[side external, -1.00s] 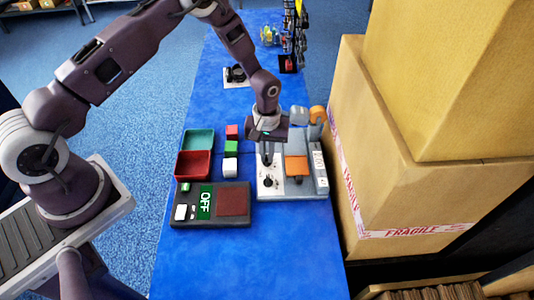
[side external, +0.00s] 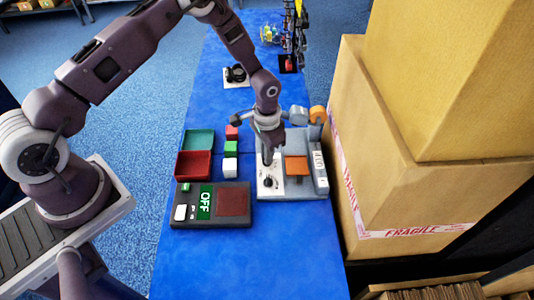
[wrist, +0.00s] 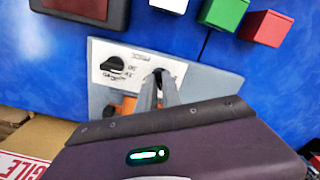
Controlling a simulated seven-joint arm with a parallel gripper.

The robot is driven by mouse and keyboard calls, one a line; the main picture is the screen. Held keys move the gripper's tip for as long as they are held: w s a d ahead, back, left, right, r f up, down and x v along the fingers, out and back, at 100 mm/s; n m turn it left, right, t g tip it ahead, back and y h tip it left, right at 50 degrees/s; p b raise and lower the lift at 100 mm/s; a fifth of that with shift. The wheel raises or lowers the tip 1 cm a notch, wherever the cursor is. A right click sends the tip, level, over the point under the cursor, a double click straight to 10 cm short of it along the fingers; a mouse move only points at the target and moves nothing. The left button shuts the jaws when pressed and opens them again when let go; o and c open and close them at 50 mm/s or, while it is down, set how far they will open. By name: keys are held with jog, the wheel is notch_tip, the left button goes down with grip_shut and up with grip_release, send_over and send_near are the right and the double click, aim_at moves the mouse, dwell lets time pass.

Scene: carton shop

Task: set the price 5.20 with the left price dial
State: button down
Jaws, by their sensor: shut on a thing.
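The pricing machine has a white panel (side external: 277,189) with two black dials, on the right part of the blue table. The nearer dial (side external: 268,182) is free; in the wrist view this free dial (wrist: 113,66) is at the left, with small markings around it. My gripper (side external: 267,160) points down at the panel's farther dial. In the wrist view my gripper (wrist: 158,80) is shut on that other dial, at the right of the panel. The fingers mostly hide this dial, so its setting cannot be read.
An orange plate (side external: 296,168) sits beside the panel. A dark scale-like box (side external: 180,222) marked OFF lies nearer. Red (side external: 191,174) and green (side external: 198,137) trays and small red, green and white (side external: 230,167) blocks stand left. Large cartons (side external: 400,190) crowd the right side.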

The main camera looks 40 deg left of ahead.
jog(key=m, duration=0.5)
jog(key=shift+m, duration=0.3)
dwell(0.5)
jog(key=c, duration=1.5)
grip_release()
jog(key=shift+r, duration=0.1)
